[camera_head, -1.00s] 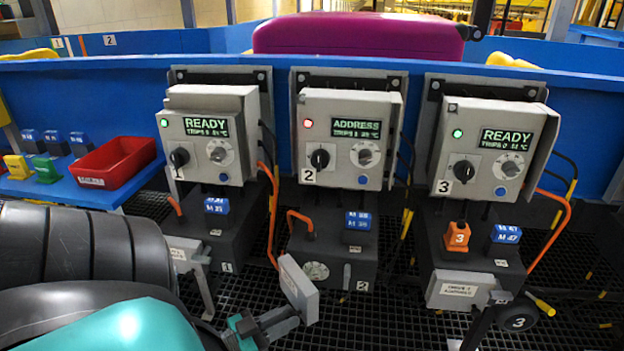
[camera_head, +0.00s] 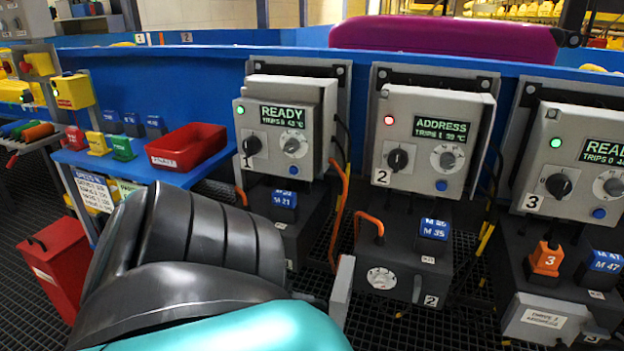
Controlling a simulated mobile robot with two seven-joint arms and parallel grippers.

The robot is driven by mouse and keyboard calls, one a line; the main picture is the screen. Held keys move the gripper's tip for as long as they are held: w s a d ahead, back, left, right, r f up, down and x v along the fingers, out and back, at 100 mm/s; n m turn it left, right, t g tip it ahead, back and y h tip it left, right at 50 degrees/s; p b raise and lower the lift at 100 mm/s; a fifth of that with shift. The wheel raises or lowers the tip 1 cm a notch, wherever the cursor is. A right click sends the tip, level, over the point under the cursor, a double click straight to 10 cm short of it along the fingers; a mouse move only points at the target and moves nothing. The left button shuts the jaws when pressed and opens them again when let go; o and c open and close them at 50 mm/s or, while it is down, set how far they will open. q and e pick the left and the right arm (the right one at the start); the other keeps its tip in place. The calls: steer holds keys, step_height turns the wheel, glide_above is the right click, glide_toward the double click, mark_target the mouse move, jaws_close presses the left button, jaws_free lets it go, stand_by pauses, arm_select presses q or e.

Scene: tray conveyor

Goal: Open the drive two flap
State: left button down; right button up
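Drive two is the middle grey box (camera_head: 436,142), marked 2, with a red light and a display reading ADDRESS. Its flap (camera_head: 341,291) is swung out to the left on the lower housing and shows nearly edge-on. A round white dial (camera_head: 381,278) is exposed on the housing beside it. My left arm comes in from the bottom left, its teal part ending just left of the flap. My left gripper's fingers are hidden behind this arm, so I cannot see whether they touch the flap. My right gripper is not in view.
Drive one (camera_head: 284,125) stands left and drive three (camera_head: 580,160) right, its lower flap (camera_head: 545,319) shut. An orange cable (camera_head: 341,215) hangs between drives one and two. A red tray (camera_head: 187,147) sits on a blue shelf at left; a red bin (camera_head: 60,265) stands below.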

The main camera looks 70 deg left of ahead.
arm_select(q)
steer(key=shift+a, duration=0.1)
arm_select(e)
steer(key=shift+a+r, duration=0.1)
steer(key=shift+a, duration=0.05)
arm_select(q)
steer(key=c, duration=1)
jaws_free()
steer(key=shift+s, duration=0.1)
steer(key=b+v, duration=0.2)
steer(key=v, duration=1.1)
steer(key=shift+b, duration=0.4)
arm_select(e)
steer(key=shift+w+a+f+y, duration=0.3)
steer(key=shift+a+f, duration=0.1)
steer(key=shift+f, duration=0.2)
arm_select(q)
steer(key=shift+a, duration=0.15)
